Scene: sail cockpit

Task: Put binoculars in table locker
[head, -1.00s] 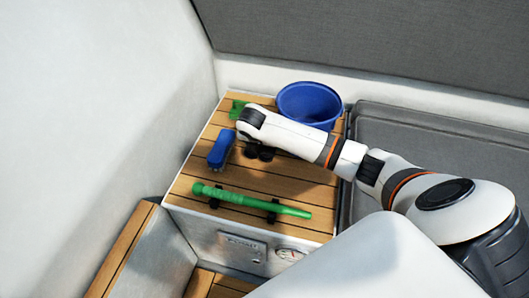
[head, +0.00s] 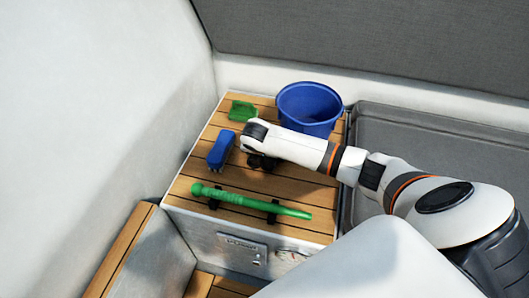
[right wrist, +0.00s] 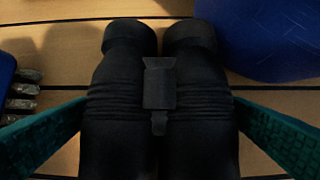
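The black binoculars (right wrist: 161,115) lie on the wooden slatted top (head: 180,192) of a white box-like unit. In the head view only a dark part of them (head: 262,163) shows below my right wrist. My right gripper (right wrist: 161,103) has its two green fingers spread, one on each side of the binoculars. The fingertips come right up to their sides; firm contact cannot be made out. In the head view my arm hides the right fingers. My left gripper is not in view. I cannot pick out the table locker's opening.
A blue bucket (head: 308,104) stands behind my right arm. A blue brush (head: 221,149) and a green scoop-like thing (head: 243,111) lie to the left. A green rod (head: 250,202) lies in front on black holders. A panel and gauge (head: 290,256) are on the unit's front.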

